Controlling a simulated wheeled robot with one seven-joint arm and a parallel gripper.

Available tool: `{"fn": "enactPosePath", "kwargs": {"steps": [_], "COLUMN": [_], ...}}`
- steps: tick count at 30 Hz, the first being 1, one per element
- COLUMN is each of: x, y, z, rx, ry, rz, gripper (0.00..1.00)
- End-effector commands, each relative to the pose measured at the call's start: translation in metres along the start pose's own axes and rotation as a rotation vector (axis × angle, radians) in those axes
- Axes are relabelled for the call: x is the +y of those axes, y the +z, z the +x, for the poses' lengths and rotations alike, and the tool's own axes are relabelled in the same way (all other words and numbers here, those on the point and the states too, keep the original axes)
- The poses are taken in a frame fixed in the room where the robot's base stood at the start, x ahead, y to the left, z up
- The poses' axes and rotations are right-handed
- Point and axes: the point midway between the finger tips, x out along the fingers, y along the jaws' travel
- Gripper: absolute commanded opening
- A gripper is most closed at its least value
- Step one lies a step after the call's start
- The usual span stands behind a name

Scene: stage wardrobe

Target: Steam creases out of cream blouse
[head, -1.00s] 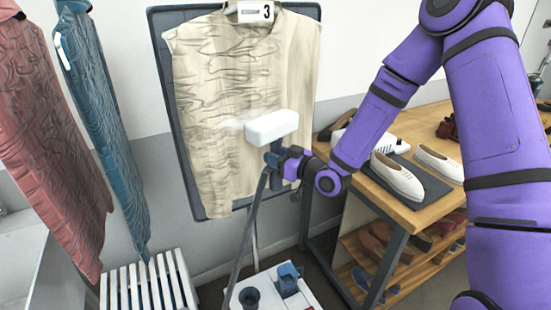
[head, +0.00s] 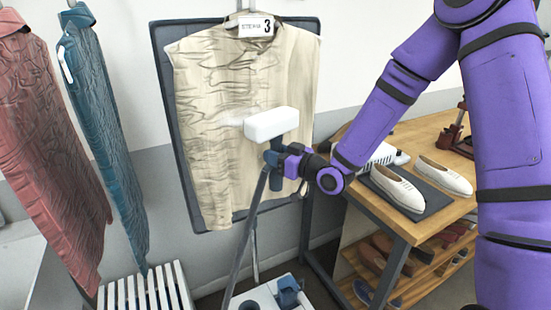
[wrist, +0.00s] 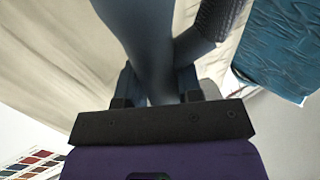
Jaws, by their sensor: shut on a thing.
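The cream blouse (head: 205,110) hangs on a hanger against a dark backing board (head: 165,100), with a tag marked 3 at its neck. Its left part shows many dark creases; its right part looks smoother. My gripper (head: 277,158) is shut on the blue handle of the steamer (head: 271,124). The steamer's white head is in front of the blouse's middle right, with a faint wisp of steam to its left. I cannot tell whether the head touches the cloth. In the wrist view the jaws (wrist: 155,88) close around the steamer's blue handle (wrist: 145,40).
A creased red garment (head: 45,130) and a blue one (head: 105,130) hang at the left above a white slatted stand (head: 145,290). The steamer base (head: 262,295) stands below, its hose rising to the handle. A wooden table (head: 405,225) with white shoes (head: 398,188) is at the right.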

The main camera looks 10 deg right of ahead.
Motion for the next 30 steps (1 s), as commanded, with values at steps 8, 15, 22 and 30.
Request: {"fn": "enactPosePath", "kwargs": {"steps": [8, 15, 22, 30], "x": [0.0, 0.0, 0.0, 0.0], "y": [-0.007, -0.018, -0.029, -0.041], "z": [0.0, 0.0, 0.0, 0.0], "rx": [0.002, 0.003, 0.002, 0.003], "ry": [0.0, 0.0, 0.0, 0.0], "rz": [-0.001, -0.002, -0.002, -0.001], "gripper": [0.0, 0.0, 0.0, 0.0]}}
